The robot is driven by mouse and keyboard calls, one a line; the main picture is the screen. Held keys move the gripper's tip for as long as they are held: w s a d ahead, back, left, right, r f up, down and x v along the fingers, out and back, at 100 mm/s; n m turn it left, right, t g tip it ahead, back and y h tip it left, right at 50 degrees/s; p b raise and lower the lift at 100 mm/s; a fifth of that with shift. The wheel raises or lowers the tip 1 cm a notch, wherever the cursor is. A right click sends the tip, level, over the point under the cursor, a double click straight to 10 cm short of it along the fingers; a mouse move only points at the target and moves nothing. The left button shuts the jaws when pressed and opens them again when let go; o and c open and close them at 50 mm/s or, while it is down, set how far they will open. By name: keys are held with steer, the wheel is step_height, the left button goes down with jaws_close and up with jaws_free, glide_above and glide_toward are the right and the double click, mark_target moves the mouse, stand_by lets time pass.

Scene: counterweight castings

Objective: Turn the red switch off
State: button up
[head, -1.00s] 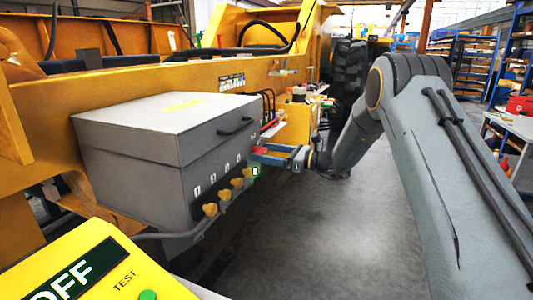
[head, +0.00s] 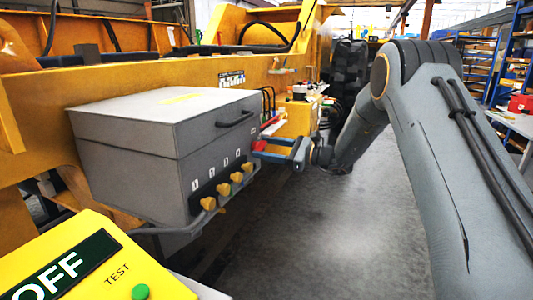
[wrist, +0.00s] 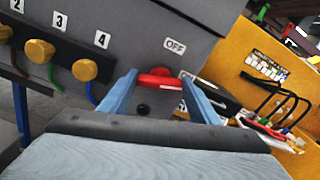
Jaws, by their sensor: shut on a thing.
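The red switch (wrist: 158,80) is a rounded red handle on the grey box's front, lying roughly crosswise in the wrist view. A white OFF label (wrist: 175,46) is just above and right of it. My gripper (wrist: 158,88) has one blue finger on each side of the handle and is shut on it. In the head view my gripper (head: 272,148) is at the right end of the grey box (head: 150,150), where only a little of the red switch (head: 259,145) shows. A small black round part (wrist: 143,108) sits below the handle.
Several yellow knobs (head: 222,189) with numbered labels line the box front to the left of my gripper. A yellow panel (head: 90,265) reads OFF and TEST and has a green button (head: 140,291). Cables and small parts lie right of the box. The floor (head: 310,235) is clear.

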steer(key=n+b, duration=0.3)
steer(key=shift+f+n, duration=0.15)
steer(key=shift+n, duration=0.25)
steer(key=n+b, duration=1)
steer(key=b, duration=0.3)
steer(key=shift+s+f+b, duration=0.1)
steer(key=shift+b, duration=0.3)
steer(key=shift+n+b, duration=0.3)
steer(key=shift+n, duration=0.2)
steer(key=o, duration=1)
steer(key=shift+o, duration=0.2)
